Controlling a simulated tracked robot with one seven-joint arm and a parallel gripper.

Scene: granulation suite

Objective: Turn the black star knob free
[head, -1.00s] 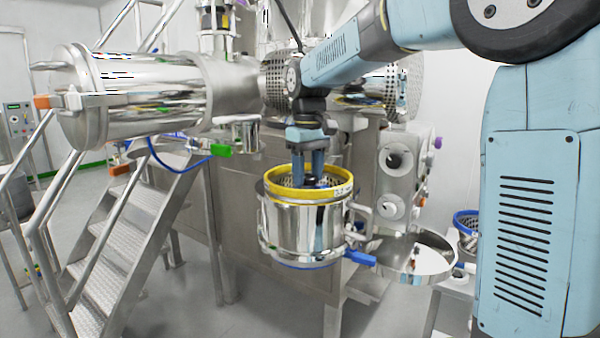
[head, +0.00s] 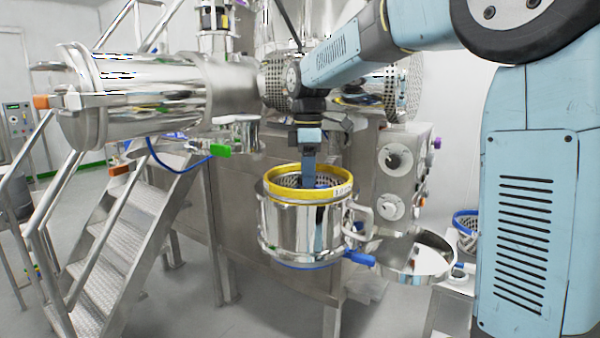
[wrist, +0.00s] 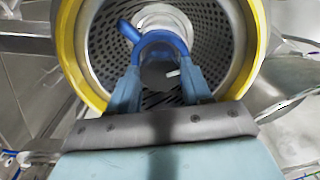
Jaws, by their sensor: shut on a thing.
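My gripper (head: 308,178) points straight down into the open top of the steel sieve housing (head: 300,228) with the yellow rim (head: 290,189). Its fingers reach inside the perforated basket (wrist: 215,35). In the wrist view my gripper (wrist: 160,72) is shut on a dark piece, the black star knob (wrist: 157,75), between the fingertips. In the head view the knob is hidden.
A round steel lid (head: 418,258) hangs open at the housing's right, near a blue clamp handle (head: 360,258). A control box with round dials (head: 398,175) stands behind. Metal stairs (head: 130,235) are on the left, and a horizontal steel cylinder (head: 130,95) is above them.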

